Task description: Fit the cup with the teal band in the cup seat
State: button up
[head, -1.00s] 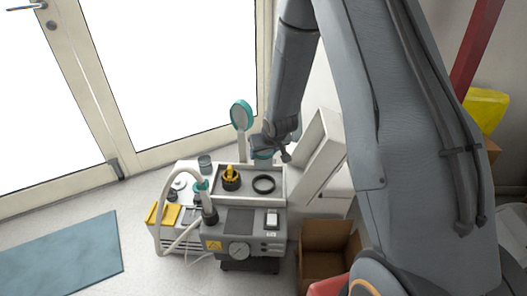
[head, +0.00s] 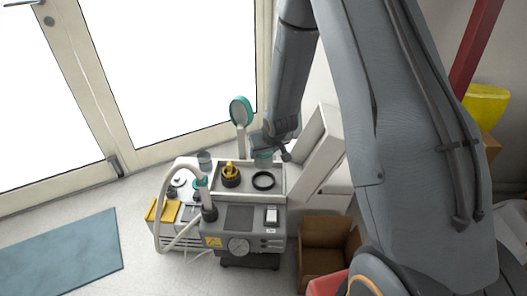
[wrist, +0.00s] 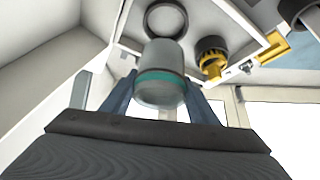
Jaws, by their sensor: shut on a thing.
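The cup with the teal band (wrist: 160,72) is a grey, see-through cylinder. My gripper (wrist: 160,92) is shut on it, with a blue finger on each side near the band. In the head view, the cup (head: 263,158) shows partly under my gripper (head: 268,148), at the back edge of the machine's tray. A black ring (head: 264,181) lies on the tray floor, in front of the cup in the head view; it may be the cup seat. In the wrist view, the ring (wrist: 152,20) shows just beyond the cup's end, partly hidden by it. The cup looks apart from the ring.
A yellow-and-black knob (head: 230,177) stands beside the ring. A teal-rimmed disc on a stalk (head: 241,113) rises behind the tray. A raised lid (head: 318,150) stands on the right. A hose (head: 162,205) loops at the left. An open cardboard box (head: 325,240) sits at the right.

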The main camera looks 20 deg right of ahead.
aim_at(266, 167)
jog(key=shift+f+b, duration=1.55)
jog(key=shift+f, duration=1.35)
jog(key=shift+f, duration=0.15)
jog(key=shift+f+b, duration=1)
jog(key=shift+f, duration=1)
jog(key=o, duration=1.1)
jog(key=shift+o, duration=0.2)
jog(key=shift+r, duration=0.1)
jog(key=shift+p+v, duration=0.85)
jog(key=shift+v, duration=3)
jog(key=shift+r, duration=0.15)
